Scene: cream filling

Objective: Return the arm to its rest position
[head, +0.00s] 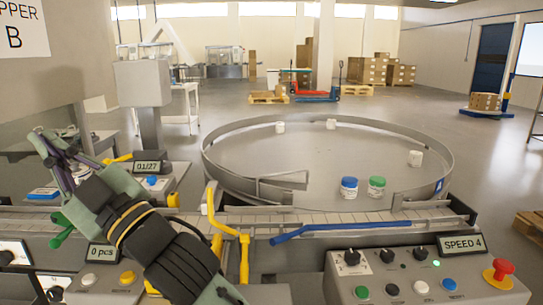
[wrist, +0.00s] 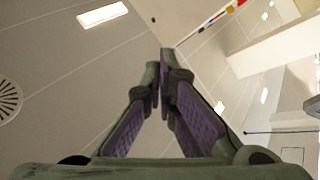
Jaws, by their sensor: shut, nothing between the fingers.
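My gripper (head: 49,143) is at the left of the head view, raised above the machine's panels and pointing up and to the left. Its two fingers (wrist: 164,75) meet at their tips in the wrist view, with nothing between them. The wrist camera looks up toward the ceiling and its lights (wrist: 102,14). My gripper appears apart from the objects around it.
A round turntable (head: 290,165) with a raised rim carries white jars and two jars with blue (head: 349,187) and green (head: 376,187) lids. A conveyor (head: 330,217) runs in front. A yellow lever (head: 243,258), a blue bar (head: 345,228) and a control panel (head: 435,280) with a red knob stand nearer.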

